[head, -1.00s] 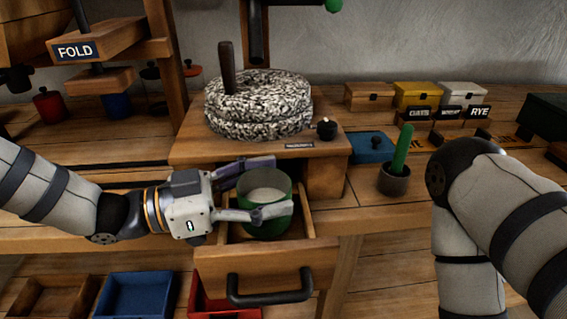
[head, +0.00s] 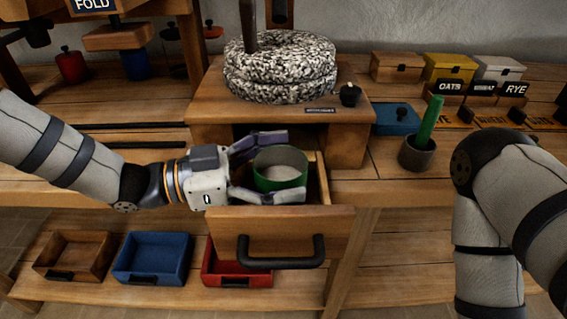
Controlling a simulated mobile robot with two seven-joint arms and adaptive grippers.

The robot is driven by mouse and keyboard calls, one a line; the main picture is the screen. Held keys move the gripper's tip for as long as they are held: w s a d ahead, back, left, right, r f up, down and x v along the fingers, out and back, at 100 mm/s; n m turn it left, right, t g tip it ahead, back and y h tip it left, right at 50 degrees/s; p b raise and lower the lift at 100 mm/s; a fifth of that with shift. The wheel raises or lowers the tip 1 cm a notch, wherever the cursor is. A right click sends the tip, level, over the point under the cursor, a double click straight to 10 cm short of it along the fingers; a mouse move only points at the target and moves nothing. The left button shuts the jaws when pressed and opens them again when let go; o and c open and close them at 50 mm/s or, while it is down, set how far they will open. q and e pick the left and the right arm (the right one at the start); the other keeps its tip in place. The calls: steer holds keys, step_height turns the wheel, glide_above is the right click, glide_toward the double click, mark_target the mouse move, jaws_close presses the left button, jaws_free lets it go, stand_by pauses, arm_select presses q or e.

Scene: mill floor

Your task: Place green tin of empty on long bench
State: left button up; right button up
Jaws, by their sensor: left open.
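The green tin (head: 280,172) stands upright in the open drawer under the millstone, its top open and its inside pale at the bottom. My left gripper (head: 279,166) reaches in from the left with its fingers apart, one on the far side of the tin and one across its near side. I cannot tell whether the fingers touch it. The near finger and drawer front hide the tin's lower part. The long wooden bench (head: 470,175) runs across the view. My right arm shows at the right, but its gripper is out of view.
The drawer (head: 275,232) juts out from the bench. The millstone (head: 280,68) stands above it. A grey cup with a green stick (head: 417,153), a blue box (head: 396,120) and labelled boxes are to the right. Blue (head: 152,259), red and wooden trays sit on the lower shelf.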

arm_select(q)
steer(key=s+a, duration=0.2)
steer(key=a, duration=1)
steer(key=shift+s, duration=0.15)
